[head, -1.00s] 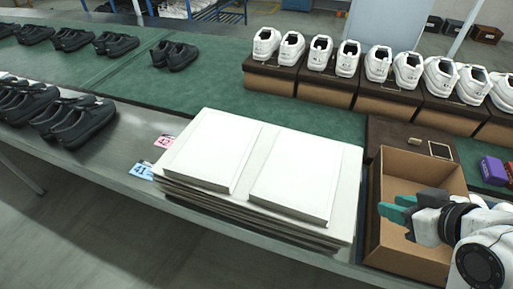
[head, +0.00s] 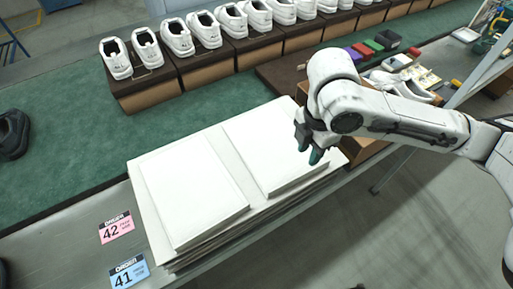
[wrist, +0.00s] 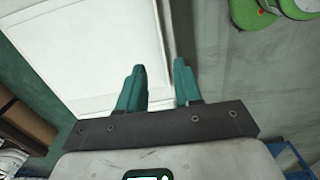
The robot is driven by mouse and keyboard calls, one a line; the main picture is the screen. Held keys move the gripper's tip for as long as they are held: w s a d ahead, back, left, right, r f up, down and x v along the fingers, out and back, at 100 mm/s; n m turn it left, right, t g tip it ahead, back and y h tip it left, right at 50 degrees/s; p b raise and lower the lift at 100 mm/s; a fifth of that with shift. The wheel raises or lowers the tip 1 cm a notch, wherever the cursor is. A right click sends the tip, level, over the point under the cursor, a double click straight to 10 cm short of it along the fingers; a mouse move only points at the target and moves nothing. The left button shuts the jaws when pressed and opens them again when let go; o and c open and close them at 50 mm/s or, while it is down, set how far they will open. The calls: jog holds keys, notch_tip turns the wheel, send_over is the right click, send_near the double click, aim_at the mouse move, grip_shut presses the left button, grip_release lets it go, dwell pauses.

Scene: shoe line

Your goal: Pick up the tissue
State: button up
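Two flat white stacks of tissue lie side by side on a pile of pale boards (head: 150,222): a left stack (head: 195,190) and a right stack (head: 262,140). My gripper (head: 309,148) hangs over the right edge of the right stack, its teal fingers pointing down. In the wrist view a white tissue stack (wrist: 85,45) fills the upper left. My gripper (wrist: 160,70) is open there, with an empty gap between its two fingers, near the stack's edge. Whether the fingertips touch the tissue cannot be told.
Pink (head: 116,228) and blue (head: 129,272) order cards lie left of the boards. White shoes (head: 176,38) stand on brown boxes (head: 150,90) behind. A cardboard box (head: 362,147) is partly hidden behind my arm. Floor lies open to the right.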

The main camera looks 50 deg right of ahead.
send_near(302, 172)
jog(key=shift+s+a+f, duration=0.25)
jog(key=shift+a, duration=0.25)
jog(key=shift+s+a+f, duration=0.2)
jog(key=shift+a+f, duration=0.05)
jog(key=shift+a, duration=0.2)
jog(key=f, duration=0.4)
jog(key=shift+s+a+p, duration=0.1)
jog(key=shift+a+p, duration=0.25)
jog(key=shift+p, duration=0.05)
jog(key=shift+f, duration=0.6)
jog(key=shift+c, duration=0.4)
grip_shut()
